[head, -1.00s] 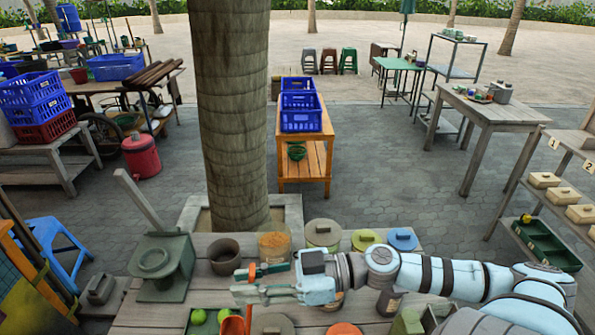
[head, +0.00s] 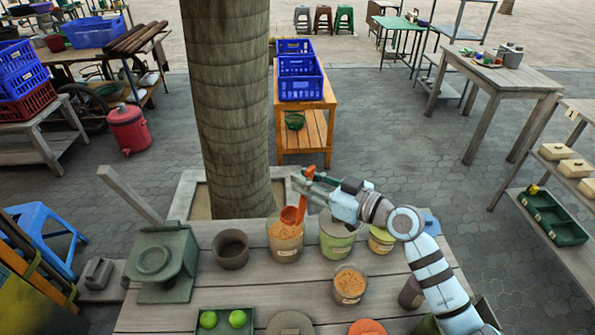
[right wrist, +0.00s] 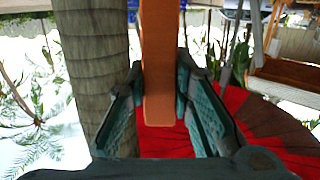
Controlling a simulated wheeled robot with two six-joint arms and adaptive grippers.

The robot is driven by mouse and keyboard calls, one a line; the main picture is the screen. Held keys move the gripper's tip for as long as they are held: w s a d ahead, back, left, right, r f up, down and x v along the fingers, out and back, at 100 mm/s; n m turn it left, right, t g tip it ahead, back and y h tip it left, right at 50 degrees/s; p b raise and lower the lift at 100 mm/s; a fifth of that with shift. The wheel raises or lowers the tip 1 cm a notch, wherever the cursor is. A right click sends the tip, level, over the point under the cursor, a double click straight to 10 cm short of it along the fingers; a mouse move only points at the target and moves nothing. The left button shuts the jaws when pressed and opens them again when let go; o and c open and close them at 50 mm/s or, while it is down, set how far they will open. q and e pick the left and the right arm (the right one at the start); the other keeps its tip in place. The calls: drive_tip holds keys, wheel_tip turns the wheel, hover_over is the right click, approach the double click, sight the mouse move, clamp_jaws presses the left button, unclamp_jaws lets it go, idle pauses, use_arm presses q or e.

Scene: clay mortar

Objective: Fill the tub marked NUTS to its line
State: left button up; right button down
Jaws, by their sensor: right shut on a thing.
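My right gripper (head: 310,184) is shut on the handle of an orange scoop (head: 291,215). The right wrist view shows the scoop's handle (right wrist: 158,65) between the two finger pads. The scoop's bowl hangs low, at or just over the mouth of a clear tub (head: 286,246) of orange-brown bits; I cannot tell whether it touches them or what it holds. A second clear tub (head: 349,288) with similar bits stands nearer, to the right. Both tubs have small labels too small to read, so I cannot tell which is marked NUTS. My left gripper is out of view.
A brown pot (head: 231,250) and a grey-green stand (head: 162,262) are at left. Green fruit (head: 208,320) lies in front. A tree trunk (head: 230,110) rises behind the table.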

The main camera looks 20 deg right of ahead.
sight(304, 212)
drive_tip(key=w+a+f+h, duration=0.1)
drive_tip(key=w+a, duration=0.1)
drive_tip(key=w, duration=0.2)
drive_tip(key=shift+m+t, duration=0.4)
drive_tip(key=f+b, duration=1.2)
drive_tip(key=shift+s+d, duration=0.1)
drive_tip(key=shift+d, duration=0.2)
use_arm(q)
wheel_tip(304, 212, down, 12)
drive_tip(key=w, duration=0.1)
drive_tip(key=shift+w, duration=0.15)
use_arm(e)
drive_tip(key=shift+r, duration=0.15)
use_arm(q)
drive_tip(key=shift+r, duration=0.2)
use_arm(e)
drive_tip(key=shift+r, duration=0.1)
use_arm(q)
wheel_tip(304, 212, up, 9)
drive_tip(key=p, duration=0.9)
use_arm(e)
wheel_tip(304, 212, up, 11)
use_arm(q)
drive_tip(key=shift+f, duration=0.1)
